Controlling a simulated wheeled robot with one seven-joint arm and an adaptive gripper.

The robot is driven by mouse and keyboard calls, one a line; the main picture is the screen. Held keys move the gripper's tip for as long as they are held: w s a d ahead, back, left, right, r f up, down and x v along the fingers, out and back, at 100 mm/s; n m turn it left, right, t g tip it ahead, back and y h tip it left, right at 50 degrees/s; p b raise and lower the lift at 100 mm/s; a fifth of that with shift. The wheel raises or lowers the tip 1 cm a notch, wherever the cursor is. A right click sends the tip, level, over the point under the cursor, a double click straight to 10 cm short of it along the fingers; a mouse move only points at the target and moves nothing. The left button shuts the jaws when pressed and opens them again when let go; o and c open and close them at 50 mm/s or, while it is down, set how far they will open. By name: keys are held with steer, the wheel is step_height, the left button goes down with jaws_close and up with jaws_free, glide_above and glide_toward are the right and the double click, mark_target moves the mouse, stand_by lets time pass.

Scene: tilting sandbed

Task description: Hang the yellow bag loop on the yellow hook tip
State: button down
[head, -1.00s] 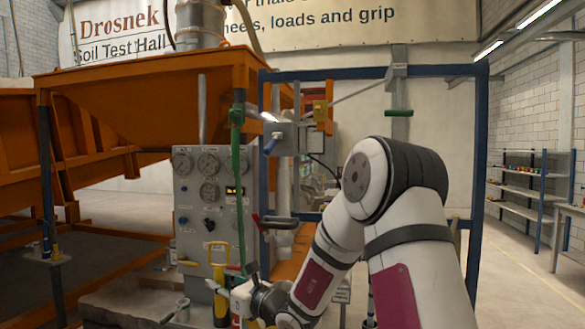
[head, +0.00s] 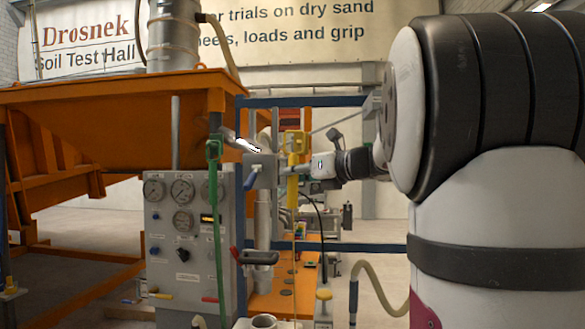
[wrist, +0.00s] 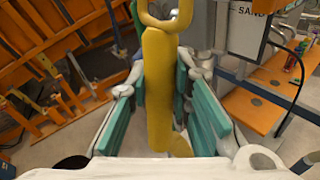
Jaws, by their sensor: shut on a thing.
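My gripper (head: 304,170) is raised near the middle of the head view, beside a grey box on the blue frame. It is shut on a long yellow piece, the yellow bag loop part (wrist: 158,95), which stands upright between the green finger pads in the wrist view. A rounded yellow loop (wrist: 146,17) shows at the top of that view. In the head view the yellow piece (head: 293,192) hangs vertically at the fingertips. Yellow parts (head: 294,141) lie just above it; I cannot tell hook tip from loop there, or whether they touch.
A grey gauge panel (head: 180,260) and a green strap (head: 214,180) stand left of the gripper. An orange hopper (head: 110,115) is behind. The grey box (head: 262,168) is close on the left. An orange bench (head: 280,290) lies below.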

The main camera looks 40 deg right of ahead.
steer(key=shift+d+r, duration=0.2)
steer(key=shift+d, duration=0.05)
steer(key=w+d+f+b, duration=0.1)
steer(key=w+d, duration=0.5)
steer(key=d, duration=0.1)
steer(key=shift+d+f+b, duration=0.15)
steer(key=shift+f+b, duration=0.15)
steer(key=shift+b, duration=0.05)
stand_by(0.9)
steer(key=shift+w, duration=0.1)
stand_by(0.5)
steer(key=c, duration=1.4)
jaws_free()
steer(key=shift+o, duration=0.2)
steer(key=shift+f, duration=0.1)
